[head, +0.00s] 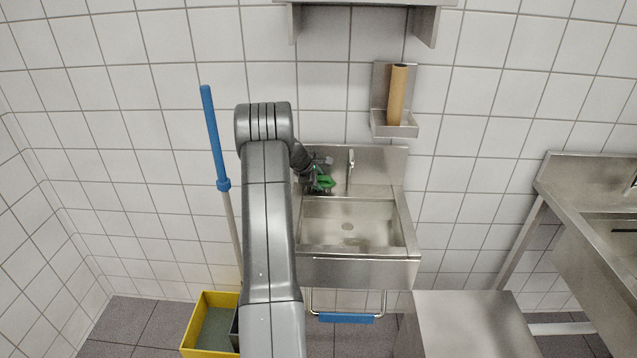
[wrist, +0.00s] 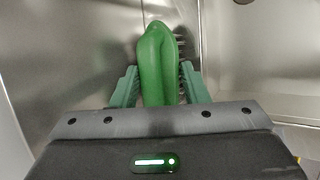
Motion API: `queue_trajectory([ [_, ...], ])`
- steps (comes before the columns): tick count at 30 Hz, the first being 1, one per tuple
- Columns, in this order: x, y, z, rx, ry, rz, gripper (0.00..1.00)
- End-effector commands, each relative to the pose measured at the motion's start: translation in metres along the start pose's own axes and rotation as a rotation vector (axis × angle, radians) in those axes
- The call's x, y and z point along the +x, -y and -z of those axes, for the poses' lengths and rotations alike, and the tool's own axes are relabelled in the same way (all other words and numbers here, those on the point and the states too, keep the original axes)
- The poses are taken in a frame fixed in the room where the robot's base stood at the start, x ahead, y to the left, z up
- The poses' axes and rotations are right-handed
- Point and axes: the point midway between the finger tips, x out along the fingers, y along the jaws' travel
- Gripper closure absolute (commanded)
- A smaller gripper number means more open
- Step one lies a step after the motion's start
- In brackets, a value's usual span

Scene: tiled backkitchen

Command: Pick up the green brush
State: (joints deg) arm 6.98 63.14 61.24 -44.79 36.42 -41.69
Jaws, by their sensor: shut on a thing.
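The green brush (wrist: 156,66) is between the two fingers of my gripper (wrist: 158,88) in the wrist view, with dark bristles showing along its right side. The fingers are shut on it. In the head view the green brush (head: 325,182) shows small at the back left of the steel sink, beside my gripper (head: 317,182). My arm hides part of the area to the left of it. I cannot tell whether the brush touches the sink ledge.
The steel sink (head: 375,246) has a tap (head: 350,165) just right of the brush. A steel holder with a brown roll (head: 397,95) hangs on the wall above. A blue-handled mop (head: 213,135) and a yellow bucket (head: 195,330) stand left. A steel counter (head: 590,190) is at right.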

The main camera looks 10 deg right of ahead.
Motion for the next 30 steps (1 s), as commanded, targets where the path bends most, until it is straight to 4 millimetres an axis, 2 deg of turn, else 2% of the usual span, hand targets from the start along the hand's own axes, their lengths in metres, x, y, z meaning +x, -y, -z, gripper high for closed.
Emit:
queue_trajectory([
  [5,-0.004,-0.003,-0.001,0.001,0.000,-0.001,0.85],
  [11,-0.023,-0.016,-0.008,0.003,-0.001,-0.003,0.85],
  [24,-0.103,-0.069,-0.036,0.003,0.000,-0.005,0.85],
  [30,-0.131,-0.086,-0.046,0.002,0.000,-0.003,0.85],
])
